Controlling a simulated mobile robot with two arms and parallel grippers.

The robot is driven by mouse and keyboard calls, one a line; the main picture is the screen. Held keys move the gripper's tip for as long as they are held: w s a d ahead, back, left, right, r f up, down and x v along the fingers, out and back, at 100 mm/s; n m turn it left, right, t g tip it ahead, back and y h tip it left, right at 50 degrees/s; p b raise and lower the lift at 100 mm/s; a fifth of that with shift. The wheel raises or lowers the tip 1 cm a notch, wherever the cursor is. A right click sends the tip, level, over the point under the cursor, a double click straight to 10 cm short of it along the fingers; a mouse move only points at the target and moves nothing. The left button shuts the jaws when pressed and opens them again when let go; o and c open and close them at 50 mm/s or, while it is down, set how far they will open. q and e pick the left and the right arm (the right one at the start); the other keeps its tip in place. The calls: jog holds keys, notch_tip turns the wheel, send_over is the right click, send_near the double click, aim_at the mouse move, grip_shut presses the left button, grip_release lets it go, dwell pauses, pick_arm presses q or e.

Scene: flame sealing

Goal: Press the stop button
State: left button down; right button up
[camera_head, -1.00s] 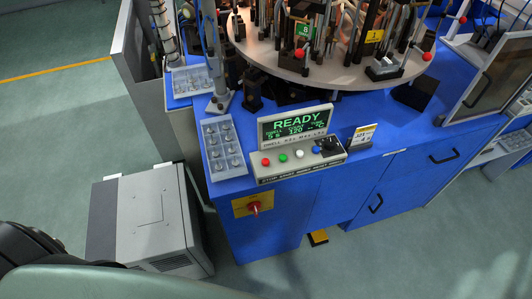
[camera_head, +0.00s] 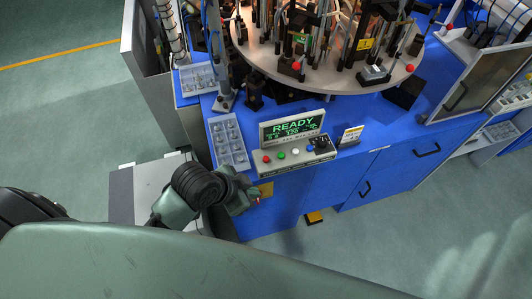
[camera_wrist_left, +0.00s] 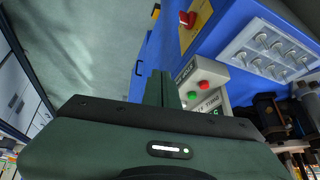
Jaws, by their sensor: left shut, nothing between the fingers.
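The red stop button (camera_head: 266,159) is at the left end of the row on the control box (camera_head: 290,163), beside a green button (camera_head: 281,154). In the left wrist view the red button (camera_wrist_left: 203,85) and the green one (camera_wrist_left: 192,96) show just right of my fingers. My left gripper (camera_head: 248,198) is in front of the cabinet, below and left of the box, apart from the button. In the wrist view its fingers (camera_wrist_left: 161,88) are together and empty. My right gripper is out of view.
A red rotary knob on a yellow plate (camera_wrist_left: 199,22) sits on the cabinet front, largely hidden by my gripper in the head view. A tray of small parts (camera_head: 228,141) lies left of the box. A round carousel (camera_head: 330,75) stands behind it. A grey cabinet (camera_head: 150,178) is at left.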

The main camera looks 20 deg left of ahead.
pick_arm(q)
jog(key=w+d+r+m+h, duration=0.2)
jog(key=w+m+h, duration=0.1)
jog(key=w+m, duration=0.5)
notch_tip(320, 180, up, 3)
jog(key=m+t, duration=0.1)
jog(key=m, duration=0.1)
send_over(263, 159)
jog(key=shift+h, duration=0.3)
notch_tip(263, 159, down, 8)
jog(key=b, duration=0.6)
jog(key=shift+r, duration=0.15)
jog(key=shift+f+b, duration=0.45)
jog(key=shift+f, duration=0.15)
jog(key=shift+r, duration=0.1)
